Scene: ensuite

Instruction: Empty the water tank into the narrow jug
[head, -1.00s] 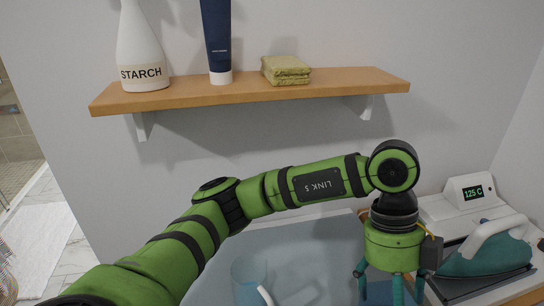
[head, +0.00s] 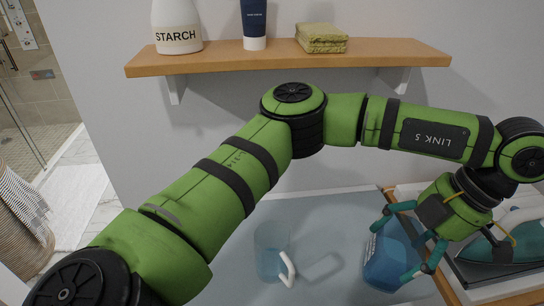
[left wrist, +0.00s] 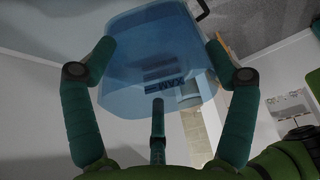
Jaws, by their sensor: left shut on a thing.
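The water tank (head: 388,262) is a translucent blue container. My left gripper (head: 410,248) is shut on it at the right of the head view, leaning to the left, and the tank looks tilted. In the left wrist view the tank (left wrist: 155,85) sits between the fingers (left wrist: 160,52), with the word MAX on its wall. The narrow jug (head: 268,252), clear blue with a white handle, stands upright on the board to the left of the tank, apart from it. I cannot make out a water level in either. My right gripper is out of view.
A wooden shelf (head: 290,58) above holds a starch bottle (head: 177,28), a dark tube (head: 254,25) and green sponges (head: 321,38). A steam iron (head: 518,243) on its station stands at the right. The pale blue board (head: 330,225) is clear around the jug.

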